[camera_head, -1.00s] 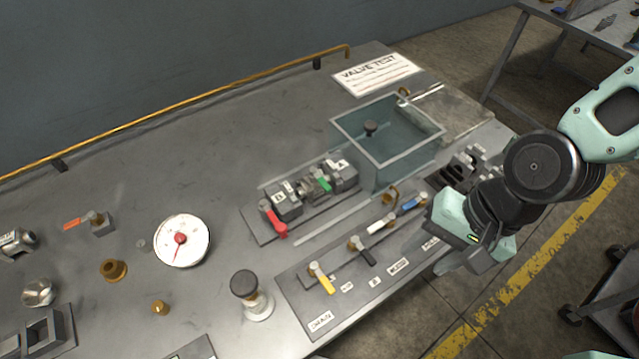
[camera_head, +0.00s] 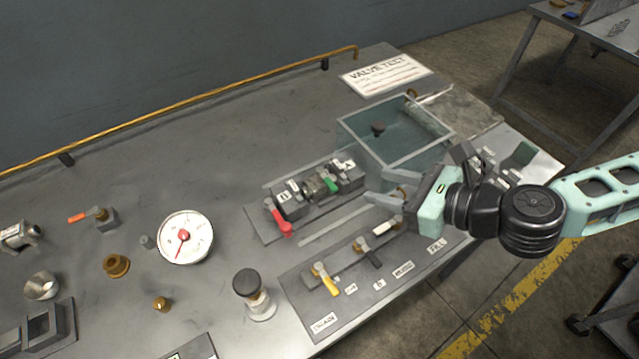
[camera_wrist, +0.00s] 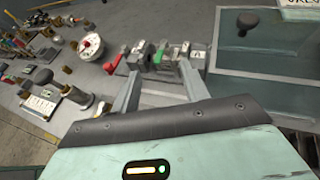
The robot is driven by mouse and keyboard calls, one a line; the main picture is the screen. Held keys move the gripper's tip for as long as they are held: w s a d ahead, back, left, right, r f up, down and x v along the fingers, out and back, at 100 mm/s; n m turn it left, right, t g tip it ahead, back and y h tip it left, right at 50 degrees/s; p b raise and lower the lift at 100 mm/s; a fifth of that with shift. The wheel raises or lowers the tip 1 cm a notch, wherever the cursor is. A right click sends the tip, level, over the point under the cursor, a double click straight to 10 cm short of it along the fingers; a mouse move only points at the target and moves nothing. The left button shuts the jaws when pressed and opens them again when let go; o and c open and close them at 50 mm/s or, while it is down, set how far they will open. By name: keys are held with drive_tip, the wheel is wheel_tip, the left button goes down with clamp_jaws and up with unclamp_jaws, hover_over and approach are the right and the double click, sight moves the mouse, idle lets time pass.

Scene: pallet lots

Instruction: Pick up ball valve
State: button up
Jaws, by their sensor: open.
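A small metal valve body (camera_head: 317,186) with a green lever (camera_head: 331,186) sits in a clamp fixture (camera_head: 262,226) between grey blocks marked B and A. A red lever (camera_head: 279,222) is at the fixture's left end. In the wrist view the green lever (camera_wrist: 159,54) shows ahead, between my fingers. Another valve with an orange handle (camera_head: 100,216) stands at the left of the bench. I cannot tell which is the ball valve meant. My gripper (camera_head: 412,176) is open and empty, right of the fixture and apart from it.
A glass-walled tank (camera_head: 395,163) stands behind the fixture, close to my gripper. A lever panel (camera_head: 322,325) is in front. A white gauge (camera_head: 186,238), a black-knobbed post (camera_head: 253,294) and small brass fittings (camera_head: 116,265) stand left. The bench's back left is clear.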

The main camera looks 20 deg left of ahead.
drive_tip(key=p, duration=0.2)
approach(322, 174)
drive_tip(key=w+a, duration=0.1)
drive_tip(key=a, duration=0.4)
drive_tip(key=a+f+p, duration=0.1)
drive_tip(key=w+a+f+p, duration=0.1)
drive_tip(key=a+f, duration=0.1)
drive_tip(key=shift+w+a+p, duration=0.35)
drive_tip(key=shift+w+p, duration=0.05)
drive_tip(key=shift+w+a+f, duration=0.2)
drive_tip(key=shift+a+f, duration=0.15)
drive_tip(key=shift+a, duration=0.15)
clamp_jaws()
drive_tip(key=shift+d+f, duration=0.1)
drive_tip(key=shift+f, duration=0.05)
